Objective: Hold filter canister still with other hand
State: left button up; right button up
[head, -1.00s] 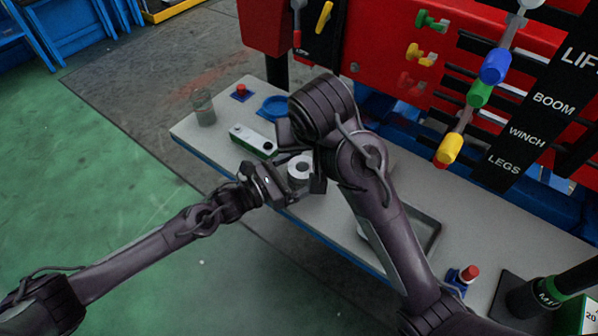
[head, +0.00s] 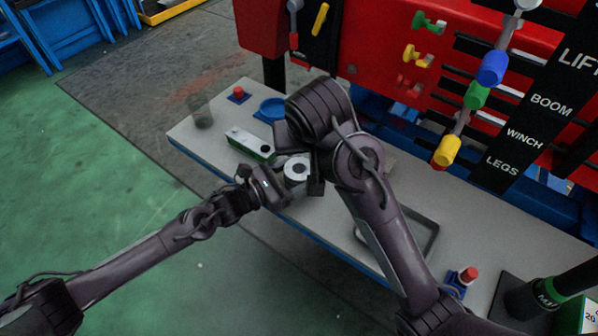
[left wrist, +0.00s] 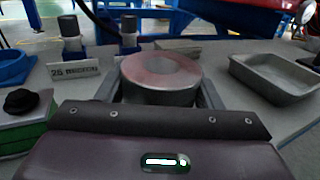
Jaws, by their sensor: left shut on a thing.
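The filter canister (head: 297,169) is a short pale grey cylinder with a round hole in its top. It stands upright over the grey bench in the head view, partly hidden by my arms. In the left wrist view, the canister (left wrist: 160,80) sits between my left gripper's grey fingers (left wrist: 162,97), one on each side. My left gripper (head: 291,184) is shut on the canister. My right arm (head: 375,200) rises from the lower right and bends over close to the canister. I cannot make out the right gripper's fingers.
A shallow grey tray (left wrist: 280,76) lies right of the canister. A red panel with coloured levers (head: 491,68) stands behind.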

pick_arm(q)
jog(key=shift+r, duration=0.1)
jog(key=o, duration=1.4)
jog(key=v, duration=1.2)
jog(key=shift+a, duration=0.1)
